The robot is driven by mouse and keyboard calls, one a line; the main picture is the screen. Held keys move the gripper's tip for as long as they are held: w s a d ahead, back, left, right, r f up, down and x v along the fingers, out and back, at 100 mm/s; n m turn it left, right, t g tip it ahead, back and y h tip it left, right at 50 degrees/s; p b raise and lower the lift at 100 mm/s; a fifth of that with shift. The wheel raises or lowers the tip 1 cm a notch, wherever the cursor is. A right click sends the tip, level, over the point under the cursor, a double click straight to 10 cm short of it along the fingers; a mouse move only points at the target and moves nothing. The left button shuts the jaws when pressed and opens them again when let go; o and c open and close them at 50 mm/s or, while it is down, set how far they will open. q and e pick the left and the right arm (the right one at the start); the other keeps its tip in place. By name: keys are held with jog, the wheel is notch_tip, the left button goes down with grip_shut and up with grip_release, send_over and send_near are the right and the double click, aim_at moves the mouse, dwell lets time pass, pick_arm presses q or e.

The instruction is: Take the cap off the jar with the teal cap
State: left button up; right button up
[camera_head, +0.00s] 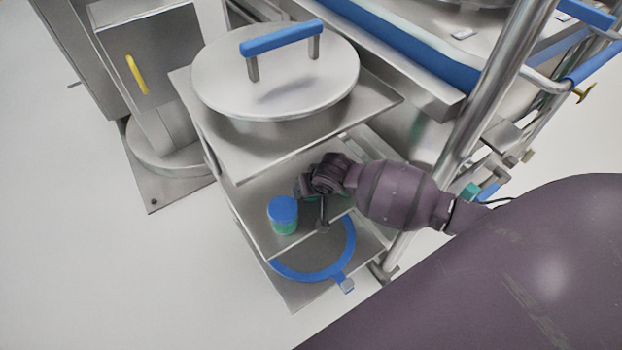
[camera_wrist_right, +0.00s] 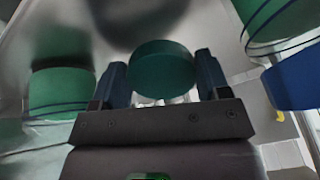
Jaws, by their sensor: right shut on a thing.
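In the right wrist view a round dark teal cap (camera_wrist_right: 165,70) sits between the two fingers of my right gripper (camera_wrist_right: 162,80), which is shut on it. Whether the cap is still on a jar cannot be told; small whitish, glassy bits show just below it. In the head view my right gripper (camera_head: 312,188) is over the middle shelf of the steel cart, beside a jar with a blue cap (camera_head: 284,208). A sliver of teal shows at the gripper, mostly hidden by it. My left gripper is not in view.
A shelf with a large round lid with a blue handle (camera_head: 282,40) lies above the gripper's shelf. A lower shelf holds a blue-rimmed round item (camera_head: 310,275). A steel post (camera_head: 490,90) stands by my right arm. Green jar parts (camera_wrist_right: 60,92) flank the gripper.

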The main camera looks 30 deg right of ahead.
jog(key=shift+f, duration=0.25)
